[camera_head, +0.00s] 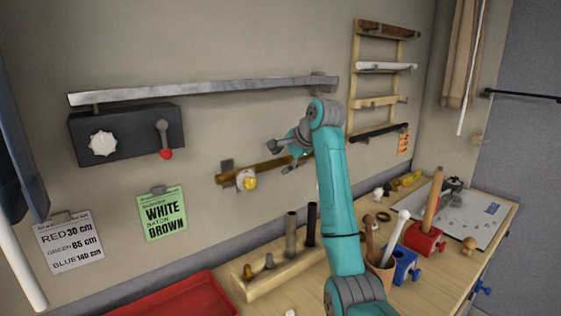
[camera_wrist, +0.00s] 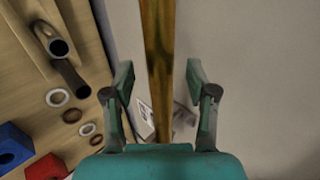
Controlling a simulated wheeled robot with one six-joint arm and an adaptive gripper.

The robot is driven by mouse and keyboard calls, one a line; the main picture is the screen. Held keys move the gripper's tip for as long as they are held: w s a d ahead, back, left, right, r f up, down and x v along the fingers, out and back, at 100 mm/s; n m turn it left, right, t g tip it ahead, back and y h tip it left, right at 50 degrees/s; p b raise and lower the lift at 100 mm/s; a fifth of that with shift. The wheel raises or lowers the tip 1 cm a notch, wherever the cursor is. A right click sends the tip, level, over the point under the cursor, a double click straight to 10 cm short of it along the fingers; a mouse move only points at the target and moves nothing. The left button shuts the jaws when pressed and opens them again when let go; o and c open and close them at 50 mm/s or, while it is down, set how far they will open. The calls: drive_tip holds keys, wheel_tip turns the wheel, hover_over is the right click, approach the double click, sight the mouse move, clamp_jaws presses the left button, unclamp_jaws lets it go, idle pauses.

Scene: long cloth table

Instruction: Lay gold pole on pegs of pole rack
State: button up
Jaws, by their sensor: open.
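The gold pole (camera_head: 262,170) is low on the wall in the head view, near horizontal, with a grey bracket by its left end. Its right part is hidden by my arm. My gripper (camera_wrist: 159,80) is open. In the wrist view the gold pole (camera_wrist: 159,28) runs between its fingers, with gaps on both sides; I cannot tell its depth relative to the fingertips. A wooden ladder-like rack (camera_head: 353,85), likely the pole rack, stands at the wall to the right. It has brown, white and black bars across it; pegs show at some bar ends.
A long grey rail (camera_head: 205,88) and a dark box (camera_head: 127,134) with a dial are on the wall. The table (camera_head: 455,262) below holds a peg block (camera_head: 285,268), a red tray (camera_head: 180,299) and coloured blocks.

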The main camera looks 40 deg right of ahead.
clamp_jaws()
